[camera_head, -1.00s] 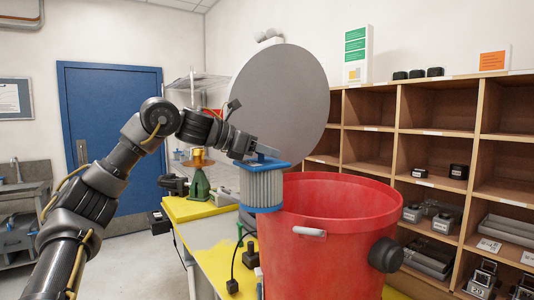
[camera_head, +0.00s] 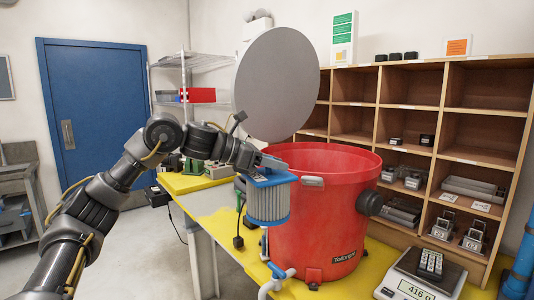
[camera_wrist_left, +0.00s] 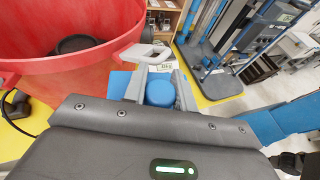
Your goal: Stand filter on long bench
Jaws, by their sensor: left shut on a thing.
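The filter (camera_head: 268,203) is a pleated pale cylinder with blue end caps. My left gripper (camera_head: 268,165) is shut on its top and holds it upright, in front of the left side of the red bucket (camera_head: 325,235). In the left wrist view the filter's blue top (camera_wrist_left: 160,92) shows between the fingers, beside the bucket's rim. The long bench (camera_head: 210,226) has a yellow and pale top and stands under the bucket; the filter hangs above it. My right gripper is not in view.
A round grey disc (camera_head: 277,85) stands behind the bucket. A scale (camera_head: 422,275) reading 416 sits at the bench's front right. A pipe with a blue-handled valve (camera_head: 277,278) is below the filter. Wooden shelves (camera_head: 415,130) line the right wall. A blue door (camera_head: 98,115) is at the left.

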